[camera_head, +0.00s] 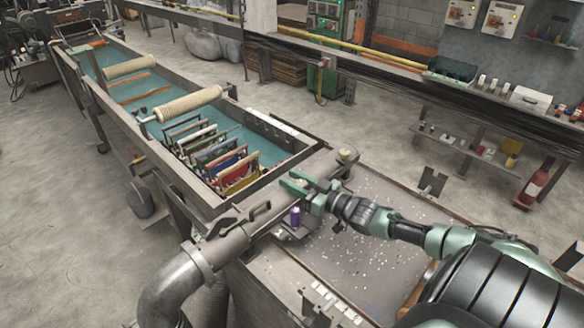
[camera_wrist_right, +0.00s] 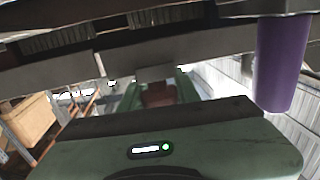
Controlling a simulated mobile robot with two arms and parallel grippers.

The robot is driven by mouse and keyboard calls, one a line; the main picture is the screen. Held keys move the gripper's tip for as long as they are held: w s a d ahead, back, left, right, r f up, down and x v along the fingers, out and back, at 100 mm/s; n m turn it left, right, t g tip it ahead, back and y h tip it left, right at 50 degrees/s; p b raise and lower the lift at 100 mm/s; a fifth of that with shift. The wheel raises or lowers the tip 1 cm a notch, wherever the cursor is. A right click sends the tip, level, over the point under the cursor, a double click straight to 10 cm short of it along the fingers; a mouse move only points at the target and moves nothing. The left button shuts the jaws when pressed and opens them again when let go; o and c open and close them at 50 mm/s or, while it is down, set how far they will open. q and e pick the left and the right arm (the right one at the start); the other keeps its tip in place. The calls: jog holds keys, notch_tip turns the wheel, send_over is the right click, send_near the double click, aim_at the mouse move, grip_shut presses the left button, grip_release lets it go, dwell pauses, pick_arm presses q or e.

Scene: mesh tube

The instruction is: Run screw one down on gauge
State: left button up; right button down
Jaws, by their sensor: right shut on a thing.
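My right gripper (camera_head: 297,184) reaches in from the right over the grey metal beam at the tank's near end. In the right wrist view its green fingers (camera_wrist_right: 157,92) are closed around a reddish-brown piece (camera_wrist_right: 157,95), seemingly a screw head. The fingers hide most of it in the head view. A brass-coloured knob (camera_head: 347,154), perhaps another screw, stands on the beam just behind and right of the gripper. I cannot tell which part is the gauge. My left gripper is out of view.
A purple cylinder (camera_head: 295,216) is close below the gripper; it also shows in the right wrist view (camera_wrist_right: 282,62). A long tank (camera_head: 120,88) holds rollers and several coloured frames (camera_head: 240,172). A bent grey pipe (camera_head: 180,275) is at the lower left.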

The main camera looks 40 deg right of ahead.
aim_at(306, 188)
jog(key=shift+d+r+m+h+p, duration=0.1)
jog(key=shift+r+m+h+p, duration=0.15)
jog(key=shift+m+h+p, duration=0.3)
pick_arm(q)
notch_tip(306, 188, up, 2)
pick_arm(e)
jog(key=shift+f+h, duration=0.1)
jog(key=shift+h, duration=0.15)
jog(key=c, duration=1)
grip_release()
jog(key=shift+c, duration=0.2)
jog(key=shift+f, duration=0.1)
jog(key=shift+s, duration=0.1)
jog(key=shift+s+f, duration=0.1)
jog(key=shift+s, duration=0.2)
jog(key=s, duration=0.2)
jog(key=s+b, duration=0.1)
jog(key=s, duration=0.1)
jog(key=s+d, duration=0.1)
jog(key=s, duration=0.1)
jog(key=shift+b, duration=0.3)
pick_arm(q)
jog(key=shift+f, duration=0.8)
pick_arm(e)
jog(key=shift+s, duration=0.45)
